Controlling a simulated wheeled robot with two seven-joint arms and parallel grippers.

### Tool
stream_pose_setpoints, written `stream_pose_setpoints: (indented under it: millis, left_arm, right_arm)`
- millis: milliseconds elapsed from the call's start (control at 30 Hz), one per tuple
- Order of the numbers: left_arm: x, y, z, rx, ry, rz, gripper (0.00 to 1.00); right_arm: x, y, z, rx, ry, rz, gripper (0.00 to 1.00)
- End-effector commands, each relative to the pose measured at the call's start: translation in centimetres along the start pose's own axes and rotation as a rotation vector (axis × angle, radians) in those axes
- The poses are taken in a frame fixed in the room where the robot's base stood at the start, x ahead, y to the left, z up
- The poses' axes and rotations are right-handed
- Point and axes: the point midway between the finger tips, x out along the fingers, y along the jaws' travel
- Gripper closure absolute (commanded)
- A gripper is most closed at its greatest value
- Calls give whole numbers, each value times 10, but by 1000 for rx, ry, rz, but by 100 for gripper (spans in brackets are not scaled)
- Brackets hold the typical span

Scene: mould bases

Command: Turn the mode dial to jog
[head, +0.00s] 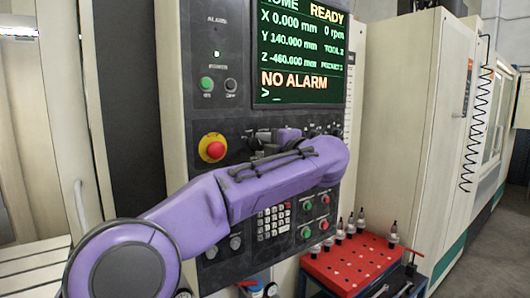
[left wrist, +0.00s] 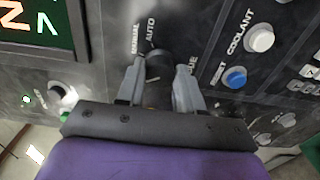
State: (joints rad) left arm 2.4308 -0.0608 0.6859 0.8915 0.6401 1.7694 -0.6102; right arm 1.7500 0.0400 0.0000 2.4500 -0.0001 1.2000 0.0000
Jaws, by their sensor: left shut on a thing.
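The mode dial (left wrist: 157,62) is a dark round knob on the black control panel, seen in the left wrist view. The words MANUAL and AUTO stand beside it, and part of another word shows to its right. I cannot read a jog mark or tell where the dial points. My left gripper (left wrist: 159,75) has its two grey fingers on either side of the dial and is shut on it. My right gripper is not in view.
The screen (head: 300,50) reads READY and NO ALARM. A red emergency stop (head: 213,148) sits left of my arm, and a keypad (head: 273,220) is below it. In the left wrist view a blue button (left wrist: 235,77) is close to the right finger. A red tool tray (head: 345,265) stands below.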

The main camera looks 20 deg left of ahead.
Motion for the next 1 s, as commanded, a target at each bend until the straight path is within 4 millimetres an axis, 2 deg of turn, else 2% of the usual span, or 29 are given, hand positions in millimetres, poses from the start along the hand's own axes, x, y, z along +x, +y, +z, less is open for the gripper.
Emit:
stream_pose_setpoints:
  millis: [500,1000]
  left_arm:
    - [0,-2,1,-399,-1,-2,94]
    - [0,-1,1,-524,0,-3,94]
  right_arm:
    - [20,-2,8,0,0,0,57]
    - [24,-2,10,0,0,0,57]
